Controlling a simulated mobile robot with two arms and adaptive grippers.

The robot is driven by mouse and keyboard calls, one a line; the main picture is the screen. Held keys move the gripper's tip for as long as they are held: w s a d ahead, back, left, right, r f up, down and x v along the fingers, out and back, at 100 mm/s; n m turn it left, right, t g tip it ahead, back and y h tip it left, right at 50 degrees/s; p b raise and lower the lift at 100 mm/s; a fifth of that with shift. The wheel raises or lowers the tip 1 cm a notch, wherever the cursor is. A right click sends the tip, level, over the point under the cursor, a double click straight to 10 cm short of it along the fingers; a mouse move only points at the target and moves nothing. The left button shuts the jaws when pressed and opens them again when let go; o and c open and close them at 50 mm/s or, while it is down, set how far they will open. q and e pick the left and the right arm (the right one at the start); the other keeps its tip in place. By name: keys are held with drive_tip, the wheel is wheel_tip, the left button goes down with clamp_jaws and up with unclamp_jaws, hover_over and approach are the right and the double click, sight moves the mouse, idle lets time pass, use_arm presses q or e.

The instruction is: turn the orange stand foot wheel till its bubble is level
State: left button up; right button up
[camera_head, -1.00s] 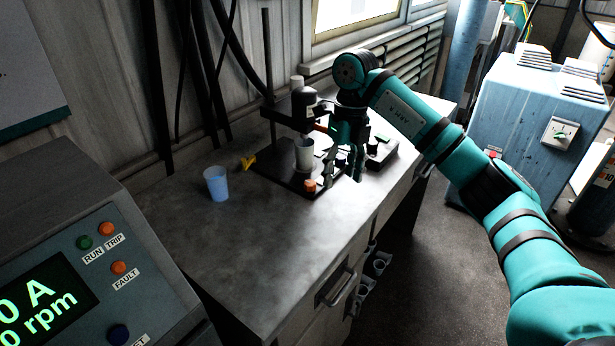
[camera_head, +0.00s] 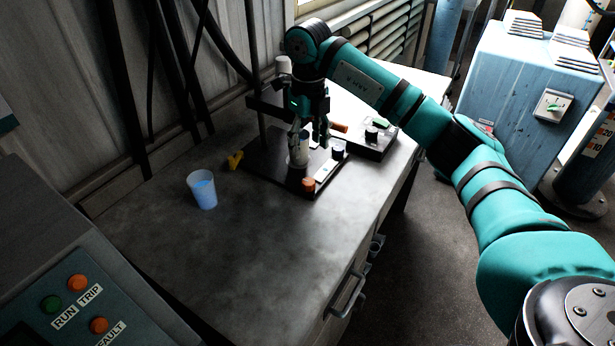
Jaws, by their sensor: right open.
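The orange foot wheel (camera_head: 308,185) sits at the front corner of the dark stand base (camera_head: 268,168) on the bench. A pale strip (camera_head: 326,170) lies on the base just right of it; I cannot make out a bubble. My right gripper (camera_head: 309,143) is open and points down, above and behind the orange wheel, apart from it. The gripper and wrist hide part of the stand's head. My left gripper is not in view.
A dark box with a green patch (camera_head: 378,138) is on the right. The bench top (camera_head: 245,250) in front is clear. A control panel (camera_head: 75,300) is at lower left.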

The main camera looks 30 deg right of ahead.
sight(308, 181)
wheel_tip(308, 181, down, 10)
drive_tip(key=shift+f+p, duration=0.1)
drive_tip(key=shift+p, duration=0.65)
drive_tip(key=shift+w+f, duration=0.1)
drive_tip(key=shift+f, duration=0.55)
clamp_jaws()
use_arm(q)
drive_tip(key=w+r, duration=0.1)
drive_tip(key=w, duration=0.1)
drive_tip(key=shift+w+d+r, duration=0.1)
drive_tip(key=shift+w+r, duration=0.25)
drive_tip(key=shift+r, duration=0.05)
